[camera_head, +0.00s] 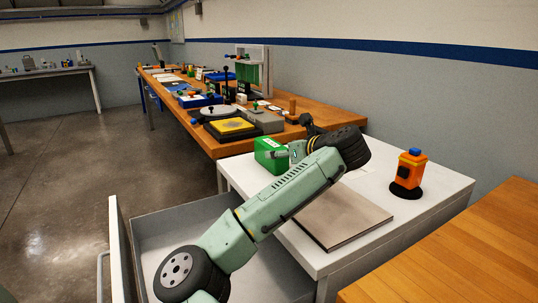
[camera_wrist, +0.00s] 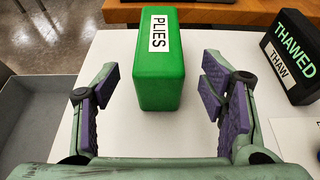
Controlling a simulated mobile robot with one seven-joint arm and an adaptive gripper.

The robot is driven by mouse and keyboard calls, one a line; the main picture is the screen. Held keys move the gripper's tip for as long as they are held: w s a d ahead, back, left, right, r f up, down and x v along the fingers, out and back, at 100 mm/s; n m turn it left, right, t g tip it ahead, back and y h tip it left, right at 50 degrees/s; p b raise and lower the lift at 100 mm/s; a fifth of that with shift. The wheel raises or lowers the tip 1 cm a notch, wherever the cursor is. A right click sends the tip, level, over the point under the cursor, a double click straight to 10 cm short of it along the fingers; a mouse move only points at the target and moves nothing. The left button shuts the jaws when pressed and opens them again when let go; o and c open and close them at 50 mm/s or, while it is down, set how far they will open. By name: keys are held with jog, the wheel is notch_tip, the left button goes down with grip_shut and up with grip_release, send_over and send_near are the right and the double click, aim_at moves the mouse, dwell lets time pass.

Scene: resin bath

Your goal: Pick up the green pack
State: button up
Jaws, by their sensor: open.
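The green pack (camera_wrist: 160,87) is a bright green upright block with a white label reading "PLIES" on its top. It stands on the white table top in the upper middle of the wrist view. In the head view the green pack (camera_head: 267,152) is partly hidden by my arm. My gripper (camera_wrist: 155,98) is open, with one purple-padded finger on each side of the pack's near end. Gaps show between the pads and the pack. In the head view my gripper (camera_head: 284,154) is small and partly hidden by my arm.
A black block labelled "THAWED" (camera_wrist: 289,55) stands right of the pack. An orange bottle (camera_head: 410,170) on a black base stands at the table's right. A flat beige plate (camera_head: 342,216) lies in front. An open grey drawer (camera_head: 180,216) is at left. A cluttered wooden bench (camera_head: 214,147) is behind.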

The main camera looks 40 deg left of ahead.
jog(key=p+x, duration=0.1)
jog(key=x, duration=0.7)
jog(key=shift+s+p, duration=0.1)
jog(key=shift+p, duration=0.2)
jog(key=c, duration=1.4)
jog(key=shift+c, duration=0.2)
jog(key=shift+r, duration=0.2)
